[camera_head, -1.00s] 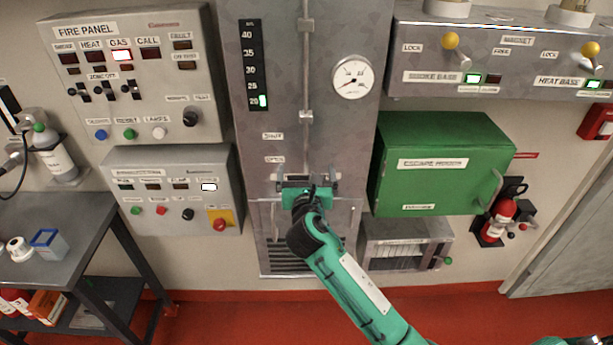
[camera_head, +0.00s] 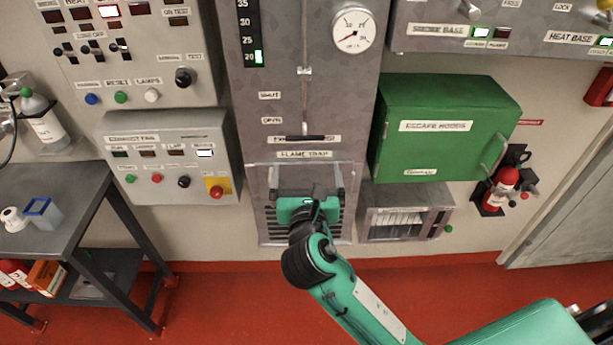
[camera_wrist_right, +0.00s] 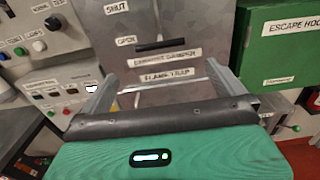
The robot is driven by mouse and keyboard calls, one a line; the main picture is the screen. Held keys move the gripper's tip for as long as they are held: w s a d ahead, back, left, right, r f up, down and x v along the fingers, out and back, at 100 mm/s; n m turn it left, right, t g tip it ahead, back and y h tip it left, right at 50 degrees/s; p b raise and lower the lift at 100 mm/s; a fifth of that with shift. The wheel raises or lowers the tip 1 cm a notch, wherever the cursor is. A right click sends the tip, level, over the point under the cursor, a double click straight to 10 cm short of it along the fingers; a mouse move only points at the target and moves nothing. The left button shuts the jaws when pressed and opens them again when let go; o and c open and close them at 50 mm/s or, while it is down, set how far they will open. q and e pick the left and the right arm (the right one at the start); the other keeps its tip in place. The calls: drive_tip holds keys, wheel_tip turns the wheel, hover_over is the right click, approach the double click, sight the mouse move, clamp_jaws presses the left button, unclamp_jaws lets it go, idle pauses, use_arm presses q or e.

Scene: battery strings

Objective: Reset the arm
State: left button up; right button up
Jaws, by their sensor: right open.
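My right gripper (camera_head: 306,182) is open and empty in front of the flame trap's louvred lower panel (camera_head: 262,222). In the right wrist view its two fingers (camera_wrist_right: 160,92) stand wide apart, with nothing between them. The exhaust damper's black handle (camera_head: 305,138) sits above the gripper, apart from it, at the low end of its vertical slot below the OPEN label. It also shows in the right wrist view (camera_wrist_right: 162,45). The arm's teal links run down to the lower right. My left gripper is not in view.
A green escape hood box (camera_head: 440,150) and a small grey box (camera_head: 400,212) are on the wall at right. The red floor in front looks clear.

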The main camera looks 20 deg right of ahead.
drive_tip(key=shift+f, duration=0.1)
idle(0.3)
